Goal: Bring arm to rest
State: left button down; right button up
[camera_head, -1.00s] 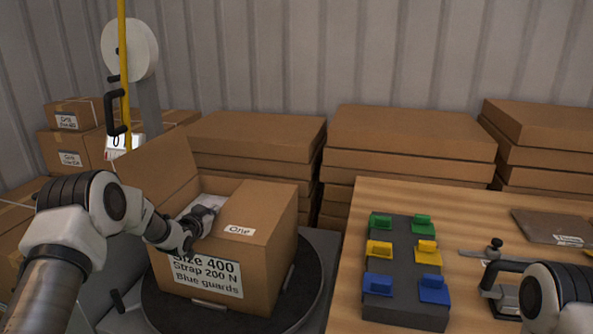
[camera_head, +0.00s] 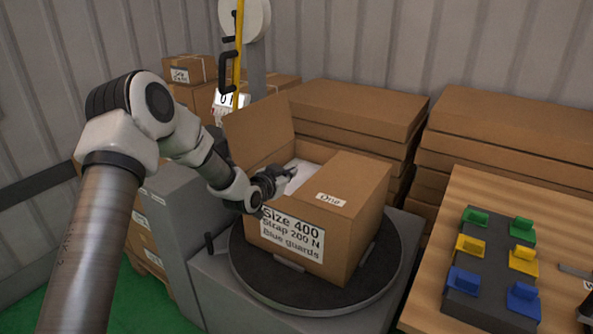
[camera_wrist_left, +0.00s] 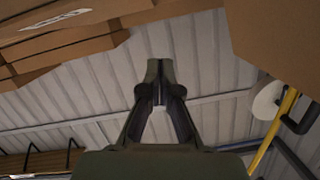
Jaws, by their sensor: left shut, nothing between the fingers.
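My left gripper (camera_head: 283,178) is at the upper left edge of the open cardboard box, by its raised flap. In the left wrist view the left gripper (camera_wrist_left: 158,75) has its fingertips together with nothing between them. My left arm (camera_head: 130,150) comes in from the left and reaches over to the box. The cardboard box (camera_head: 345,215) stands on a dark round turntable, with one flap up and one flap labelled "One" lying over the top. Its front label reads "Size 400, Strap 200 N, Blue guards". My right gripper is not in view.
The dark turntable (camera_head: 310,300) sits on a grey stand. A wooden table (camera_head: 430,290) at right carries a dark holder (camera_head: 493,262) with green, yellow and blue guards. Stacked flat boxes (camera_head: 350,112) stand behind. A yellow strap (camera_head: 239,45) hangs from a reel above the box.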

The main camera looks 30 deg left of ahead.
pick_arm(q)
jog(key=s+d+f+n+g+h+p, duration=0.1)
jog(key=s+d+f+g, duration=0.4)
jog(key=s+f, duration=0.45)
jog(key=s+d+f+g+p, duration=0.2)
jog(key=s+d+f+g, duration=0.1)
jog(key=s+d+f, duration=0.55)
jog(key=s+d+f+n+g, duration=0.1)
jog(key=s+f+g, duration=0.2)
jog(key=s, duration=1.1)
jog(key=s+d+f+n+g+p, duration=0.1)
jog(key=s+f+g, duration=0.3)
jog(key=s, duration=1)
notch_tip(320, 180, down, 2)
jog(key=shift+d+f+y, duration=0.2)
jog(key=shift+d+y, duration=0.2)
jog(key=shift+d, duration=0.2)
